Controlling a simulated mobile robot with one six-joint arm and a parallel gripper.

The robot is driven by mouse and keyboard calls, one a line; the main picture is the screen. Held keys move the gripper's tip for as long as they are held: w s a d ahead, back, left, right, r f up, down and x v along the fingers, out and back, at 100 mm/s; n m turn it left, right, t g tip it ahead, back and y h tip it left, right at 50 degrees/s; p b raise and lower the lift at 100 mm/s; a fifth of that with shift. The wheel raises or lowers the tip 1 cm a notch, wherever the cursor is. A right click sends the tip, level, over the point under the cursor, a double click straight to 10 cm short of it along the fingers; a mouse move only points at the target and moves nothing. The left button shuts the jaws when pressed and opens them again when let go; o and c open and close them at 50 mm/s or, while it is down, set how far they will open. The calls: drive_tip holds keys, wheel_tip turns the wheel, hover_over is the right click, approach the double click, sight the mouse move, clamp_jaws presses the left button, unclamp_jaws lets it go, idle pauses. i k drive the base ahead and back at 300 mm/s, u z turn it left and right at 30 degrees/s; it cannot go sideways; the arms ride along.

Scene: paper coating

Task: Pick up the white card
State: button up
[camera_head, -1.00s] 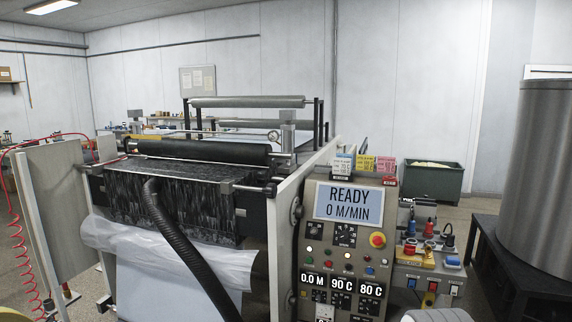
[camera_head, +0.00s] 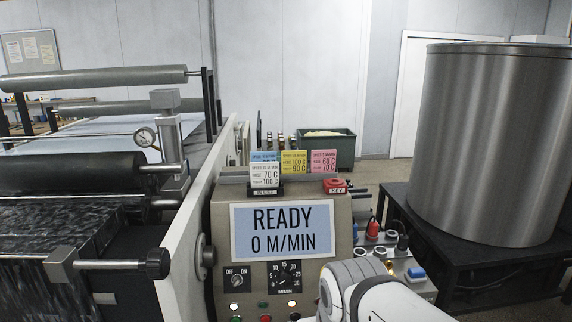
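The white card (camera_head: 264,176) stands upright in a small dark holder (camera_head: 265,192) on top of the control panel, left of the panel's middle. It carries printed lines with 70 C and 100 C. A blue card (camera_head: 264,156) stands just behind it, mostly covered. A yellow card (camera_head: 294,160) and a pink card (camera_head: 323,160) stand to its right. White and grey links of my arm show at the bottom, right of the panel. My gripper itself is not in view.
The control panel screen (camera_head: 283,230) reads READY, 0 M/MIN. A red key block (camera_head: 335,187) sits right of the cards. The coating machine's rollers (camera_head: 80,177) fill the left. A large metal drum (camera_head: 492,143) on a black stand (camera_head: 400,208) is at right. A green bin (camera_head: 333,146) stands behind.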

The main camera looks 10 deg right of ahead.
sight(263, 174)
drive_tip(key=z, duration=0.25)
drive_tip(key=i, duration=0.6)
drive_tip(key=z, duration=0.6)
